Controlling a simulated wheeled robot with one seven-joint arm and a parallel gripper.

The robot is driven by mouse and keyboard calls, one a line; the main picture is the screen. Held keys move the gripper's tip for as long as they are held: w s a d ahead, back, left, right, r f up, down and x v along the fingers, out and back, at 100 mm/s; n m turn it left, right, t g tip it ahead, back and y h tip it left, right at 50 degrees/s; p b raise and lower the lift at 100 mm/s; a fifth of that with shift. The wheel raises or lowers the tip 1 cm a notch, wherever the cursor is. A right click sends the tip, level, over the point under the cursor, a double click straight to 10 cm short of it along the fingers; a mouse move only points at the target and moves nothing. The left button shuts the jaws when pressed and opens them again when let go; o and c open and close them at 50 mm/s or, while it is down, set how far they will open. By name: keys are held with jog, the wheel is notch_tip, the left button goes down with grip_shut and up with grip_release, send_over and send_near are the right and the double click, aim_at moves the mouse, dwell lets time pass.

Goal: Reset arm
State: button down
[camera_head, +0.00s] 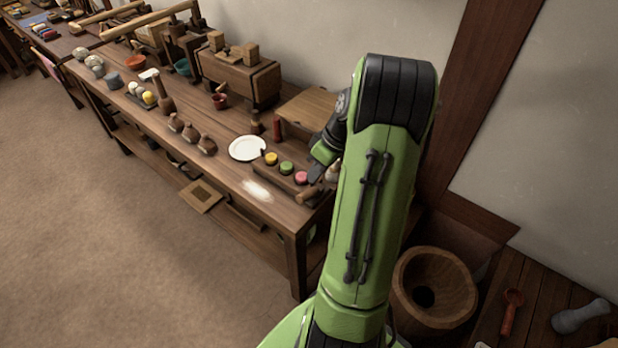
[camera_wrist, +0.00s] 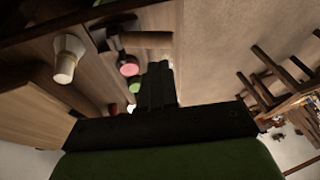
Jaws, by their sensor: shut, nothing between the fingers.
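My green and black arm rises through the middle of the head view and bends down over the right end of the long wooden table (camera_head: 225,180). My gripper (camera_wrist: 158,72) shows in the wrist view as dark fingers pressed together, with nothing between them. In the head view only a dark part of it shows, beside the coloured pieces; the arm hides the rest. A wooden rack holds a yellow piece (camera_head: 271,158), a green piece (camera_head: 287,167) and a pink piece (camera_head: 301,177). The pink piece also shows in the wrist view (camera_wrist: 129,65), close to the fingers.
A pale-topped bottle (camera_wrist: 67,60) is near my gripper. A large wooden mortar (camera_head: 436,285) stands right of my arm. The floor at left is clear.

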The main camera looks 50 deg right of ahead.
jog(key=p+v, duration=0.3)
jog(key=v, duration=0.8)
jog(key=shift+r+p, duration=0.2)
jog(key=shift+p, duration=0.1)
jog(key=w+a+r+h+p, duration=0.1)
jog(key=a+r+p, duration=0.1)
jog(key=a+r, duration=0.55)
jog(key=w+a+r+h+p, duration=0.1)
jog(key=a+r, duration=0.3)
jog(key=a, duration=0.7)
jog(key=s+a+r+m+t+h+p, duration=0.1)
jog(key=s+a+r+t+p, duration=0.1)
jog(key=s+a, duration=0.8)
jog(key=shift+s+r+p, duration=0.6)
jog(key=shift+s+r, duration=0.05)
